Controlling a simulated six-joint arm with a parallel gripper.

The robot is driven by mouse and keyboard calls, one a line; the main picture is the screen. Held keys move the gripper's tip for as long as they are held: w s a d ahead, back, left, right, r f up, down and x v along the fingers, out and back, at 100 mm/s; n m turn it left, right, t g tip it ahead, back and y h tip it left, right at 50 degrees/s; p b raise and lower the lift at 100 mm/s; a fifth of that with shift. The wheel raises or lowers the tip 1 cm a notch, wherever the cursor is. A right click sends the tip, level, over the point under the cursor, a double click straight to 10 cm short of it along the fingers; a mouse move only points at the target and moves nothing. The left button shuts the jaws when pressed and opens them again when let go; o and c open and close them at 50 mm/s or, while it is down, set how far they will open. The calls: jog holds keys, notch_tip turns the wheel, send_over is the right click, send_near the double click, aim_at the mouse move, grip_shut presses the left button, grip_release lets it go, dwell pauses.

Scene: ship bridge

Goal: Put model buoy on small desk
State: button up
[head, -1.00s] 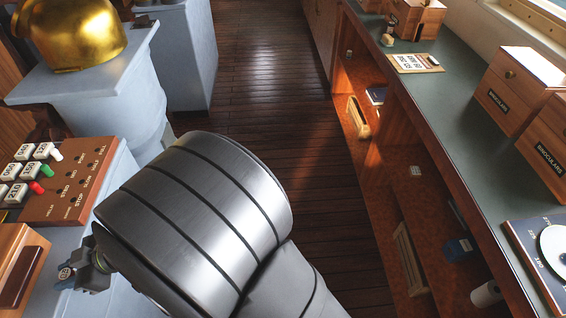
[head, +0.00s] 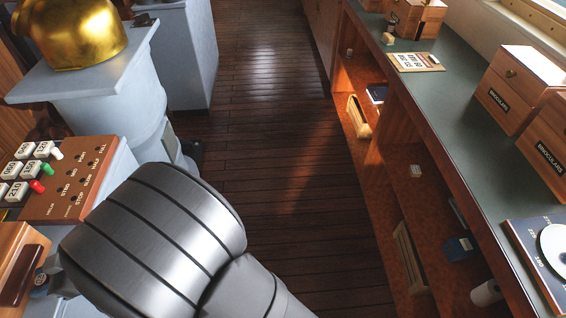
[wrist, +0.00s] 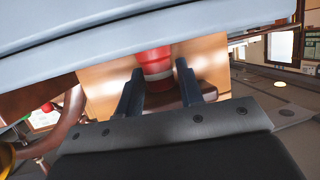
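A red object with a pale band (wrist: 157,65), which looks like the model buoy, shows in the wrist view at the fingertips of my gripper (wrist: 160,80). The two dark fingers stand apart, one on each side of it, close to its sides. I cannot tell whether they touch it or press on it. Its upper end is cut off by a pale grey-blue surface. In the head view my grey arm link hides the gripper, and no buoy shows there. I cannot tell which surface is the small desk.
A wooden box with a dark handle (head: 20,272) and a panel with buttons (head: 62,190) are at the left. A gold dome (head: 75,30) stands on a grey pedestal. The long green-topped counter (head: 450,110) at right holds binoculars boxes (head: 508,88). The floor between is clear.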

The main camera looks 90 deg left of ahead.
jog(key=shift+o, duration=1.2)
jog(key=shift+r, duration=0.2)
jog(key=v, duration=1)
jog(key=shift+w+r, duration=0.15)
jog(key=shift+w, duration=0.2)
jog(key=shift+w+a+r, duration=0.2)
jog(key=shift+w, duration=0.45)
jog(key=shift+c, duration=1)
jog(key=shift+a, duration=0.1)
